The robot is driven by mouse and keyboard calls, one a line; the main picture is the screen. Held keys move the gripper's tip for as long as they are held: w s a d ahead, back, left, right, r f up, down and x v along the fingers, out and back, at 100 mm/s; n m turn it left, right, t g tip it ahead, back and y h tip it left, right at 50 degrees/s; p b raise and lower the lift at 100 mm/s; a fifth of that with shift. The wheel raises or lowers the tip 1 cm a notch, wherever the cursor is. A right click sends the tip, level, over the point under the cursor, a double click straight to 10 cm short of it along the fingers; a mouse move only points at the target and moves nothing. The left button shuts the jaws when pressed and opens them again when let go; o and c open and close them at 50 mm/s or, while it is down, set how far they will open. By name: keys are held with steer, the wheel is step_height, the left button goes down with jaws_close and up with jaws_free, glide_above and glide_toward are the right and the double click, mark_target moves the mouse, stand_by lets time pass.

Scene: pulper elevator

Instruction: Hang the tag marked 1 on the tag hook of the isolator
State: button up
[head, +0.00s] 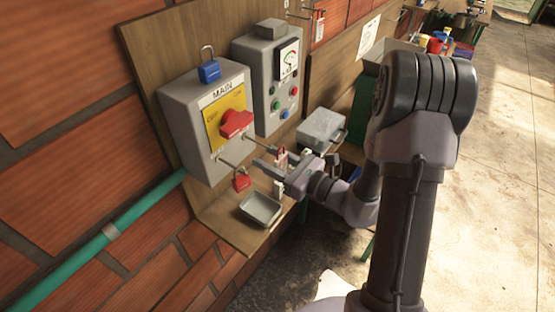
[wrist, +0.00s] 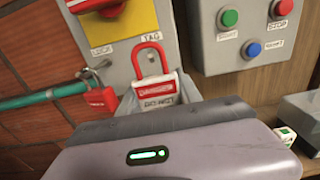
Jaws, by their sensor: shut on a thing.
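The isolator (head: 205,100) is a grey wall box marked MAIN with a yellow plate and a red handle. Its tag hook (head: 257,142) is a thin rod sticking out at the lower right, near the TAG label (wrist: 152,38). My gripper (head: 264,158) is shut on a red and white danger tag (wrist: 157,90), held upright with its red loop up. The tag also shows small in the head view (head: 281,160). The loop is in front of the box under the TAG label; I cannot tell whether it is around the hook. No number is readable on it.
A red padlock (head: 241,181) hangs on the lock hook left of my gripper. A blue padlock (head: 209,70) is on top of the isolator. A grey tray (head: 262,209) is below, a control box (head: 265,80) stands right, and a grey case (head: 322,129) lies beyond.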

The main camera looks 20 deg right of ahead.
mark_target(246, 150)
steer(key=shift+p+x, duration=0.4)
steer(key=shift+x, duration=1.05)
steer(key=shift+w+a+f+b, duration=0.5)
steer(key=shift+w+f+b, duration=0.05)
steer(key=shift+w+f, duration=0.1)
steer(key=o, duration=1.4)
